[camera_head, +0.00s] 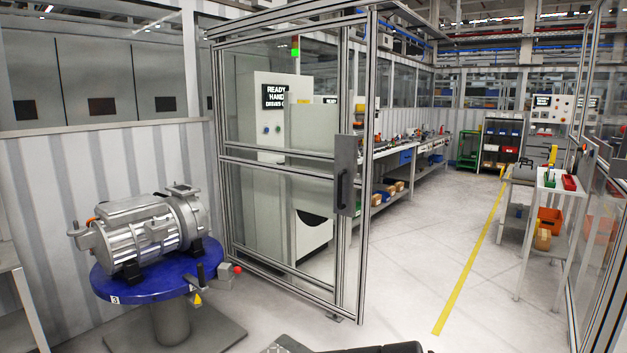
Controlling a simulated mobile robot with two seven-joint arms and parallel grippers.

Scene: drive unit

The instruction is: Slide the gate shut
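The gate (283,178) is a tall metal-framed clear panel left of the middle. Its front edge carries a dark grey plate with a black handle (343,188). An upright frame post (365,180) stands just right of the plate. Right of it is a wide clear gap that reaches to another framed clear panel (600,230) at the right edge, so the gate stands open. Neither of my grippers can be made out. Only dark and grey parts, likely of my arm, show at the bottom edge, well below the handle.
A motor (145,228) sits on a blue round table (150,285) at front left. A white cabinet (265,160) stands behind the gate. A small white table (553,182) with a red bin stands at right. The floor with a yellow line (468,265) is clear.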

